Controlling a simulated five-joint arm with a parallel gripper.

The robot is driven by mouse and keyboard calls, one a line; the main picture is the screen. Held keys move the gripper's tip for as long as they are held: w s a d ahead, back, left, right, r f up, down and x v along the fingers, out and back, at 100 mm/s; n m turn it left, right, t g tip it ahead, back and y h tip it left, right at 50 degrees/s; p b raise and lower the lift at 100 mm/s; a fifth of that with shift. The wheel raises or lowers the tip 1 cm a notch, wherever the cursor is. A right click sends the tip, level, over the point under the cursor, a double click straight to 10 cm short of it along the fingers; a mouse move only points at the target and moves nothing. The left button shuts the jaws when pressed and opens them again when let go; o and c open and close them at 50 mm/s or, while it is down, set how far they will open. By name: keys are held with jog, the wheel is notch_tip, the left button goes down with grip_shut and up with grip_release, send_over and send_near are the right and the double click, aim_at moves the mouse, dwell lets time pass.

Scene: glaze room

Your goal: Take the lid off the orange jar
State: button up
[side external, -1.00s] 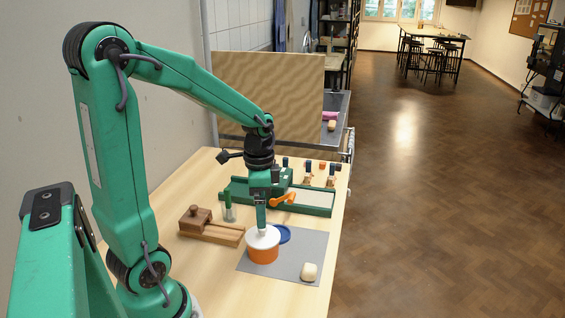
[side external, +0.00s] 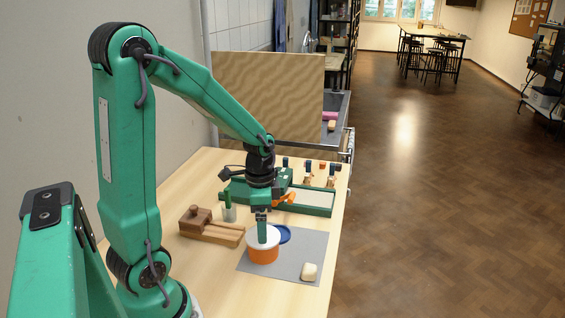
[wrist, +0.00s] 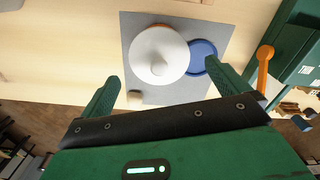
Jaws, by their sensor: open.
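The orange jar (side external: 263,256) stands upright on a grey mat, with its white lid (side external: 273,236) on top. I cannot tell whether the fingers touch the lid.
A blue disc (side external: 284,235) lies right beside the jar on the grey mat (side external: 287,262). A cream block (side external: 309,271) sits at the mat's front. A wooden block piece (side external: 212,228) is left, a green tray (side external: 318,211) with an orange handle (side external: 285,198) behind.

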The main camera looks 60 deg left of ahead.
jog(key=shift+d+f, duration=0.1)
jog(key=shift+f, duration=1.6)
jog(key=c, duration=0.9)
